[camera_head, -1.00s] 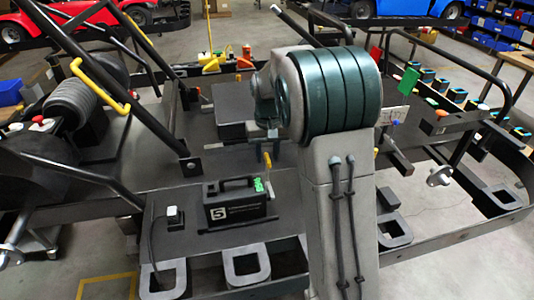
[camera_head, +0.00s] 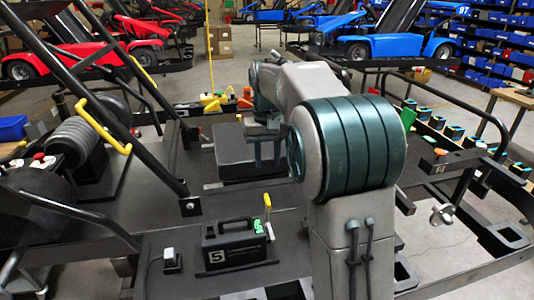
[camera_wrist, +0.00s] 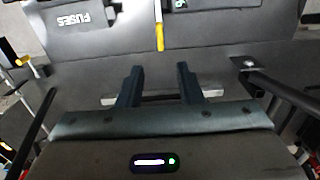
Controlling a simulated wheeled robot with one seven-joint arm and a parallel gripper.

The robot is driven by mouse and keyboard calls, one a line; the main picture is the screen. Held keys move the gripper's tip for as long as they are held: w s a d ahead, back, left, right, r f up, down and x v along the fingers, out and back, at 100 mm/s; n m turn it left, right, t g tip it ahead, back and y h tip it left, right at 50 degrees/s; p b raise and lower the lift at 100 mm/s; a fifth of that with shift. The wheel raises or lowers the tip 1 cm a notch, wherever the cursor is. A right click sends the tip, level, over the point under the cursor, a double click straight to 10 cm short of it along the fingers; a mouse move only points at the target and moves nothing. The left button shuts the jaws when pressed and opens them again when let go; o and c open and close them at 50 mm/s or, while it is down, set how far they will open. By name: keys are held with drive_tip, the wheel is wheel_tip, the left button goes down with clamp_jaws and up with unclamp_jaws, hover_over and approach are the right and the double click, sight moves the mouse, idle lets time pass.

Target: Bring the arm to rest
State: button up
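My arm (camera_head: 358,150) rises from the lower right in the head view, bent at its green-ringed joint, with its forearm running back to the left. My gripper (camera_head: 267,155) hangs from it over the dark kart deck, in front of a black block (camera_head: 222,150). In the wrist view, my gripper (camera_wrist: 160,76) shows two dark fingers apart with nothing between them. Whether the fingertips touch anything below is hard to tell, but they look clear.
A black box marked 5 (camera_head: 235,245) stands on the deck, beside a yellow-handled lever (camera_head: 267,203). A black frame bar with a yellow grip (camera_head: 103,122) slants at left. Several dark blocks with blue tops (camera_head: 455,134) line the right. A panel marked FUSES (camera_wrist: 75,18) shows in the wrist view.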

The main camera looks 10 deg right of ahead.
drive_tip(key=shift+r, duration=0.55)
drive_tip(key=s+f+t, duration=0.1)
drive_tip(key=s+f, duration=0.3)
drive_tip(key=s, duration=0.9)
drive_tip(key=s+f+t, duration=0.2)
drive_tip(key=s+f, duration=0.2)
drive_tip(key=s, duration=1)
drive_tip(key=shift+a+f, duration=0.15)
drive_tip(key=shift+f, duration=0.15)
